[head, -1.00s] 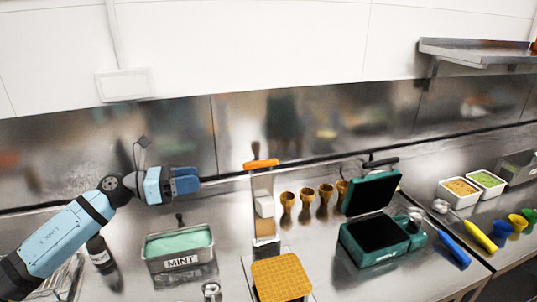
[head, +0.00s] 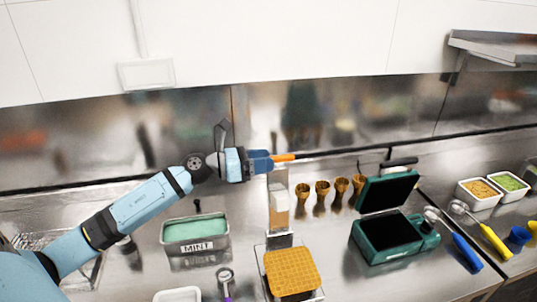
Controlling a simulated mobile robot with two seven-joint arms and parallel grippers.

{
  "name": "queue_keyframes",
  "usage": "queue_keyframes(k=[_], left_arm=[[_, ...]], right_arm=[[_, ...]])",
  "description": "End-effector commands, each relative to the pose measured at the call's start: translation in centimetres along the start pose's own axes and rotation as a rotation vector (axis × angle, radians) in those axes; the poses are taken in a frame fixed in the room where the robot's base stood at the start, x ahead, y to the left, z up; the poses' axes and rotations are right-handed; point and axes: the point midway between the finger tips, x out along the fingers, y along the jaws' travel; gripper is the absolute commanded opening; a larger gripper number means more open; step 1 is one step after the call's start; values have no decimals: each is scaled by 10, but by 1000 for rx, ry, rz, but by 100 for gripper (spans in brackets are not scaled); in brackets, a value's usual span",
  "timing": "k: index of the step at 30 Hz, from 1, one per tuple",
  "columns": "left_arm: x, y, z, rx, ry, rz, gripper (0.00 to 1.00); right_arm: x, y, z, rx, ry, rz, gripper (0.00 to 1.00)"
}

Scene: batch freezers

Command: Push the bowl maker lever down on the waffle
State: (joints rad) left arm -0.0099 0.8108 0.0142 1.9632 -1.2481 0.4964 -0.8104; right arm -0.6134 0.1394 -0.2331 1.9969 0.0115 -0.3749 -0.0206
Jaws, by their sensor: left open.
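The bowl maker (head: 279,208) stands upright at the middle of the counter, with a pale block on its column. Its orange lever handle (head: 285,157) is at the top, in a raised position. A square golden waffle (head: 291,272) lies flat at its base, below the column. My left gripper (head: 264,161) is open, with its blue fingers pointing right at the left end of the orange handle. The fingers overlap that end in the picture; I cannot tell whether they touch it. My right gripper is out of view.
A mint tub (head: 196,248) stands left of the bowl maker, below my left arm. Several waffle cones (head: 322,190) stand to its right, beside an open green waffle iron (head: 388,243). A scoop (head: 226,282) and a white container (head: 177,295) are in front.

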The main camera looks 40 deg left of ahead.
Motion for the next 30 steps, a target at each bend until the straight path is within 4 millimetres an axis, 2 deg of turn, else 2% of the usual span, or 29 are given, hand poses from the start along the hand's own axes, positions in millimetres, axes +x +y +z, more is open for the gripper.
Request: queue_keyframes(k=[6,14,20,30], left_arm=[[14,0,0,0,1,-1,45],[15,0,0,1,1,-1,45],[15,0,0,0,1,-1,1],[19,1,0,11,0,-1,0]], right_arm=[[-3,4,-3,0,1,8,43],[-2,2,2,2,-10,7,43],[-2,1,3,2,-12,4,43],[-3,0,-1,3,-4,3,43]])
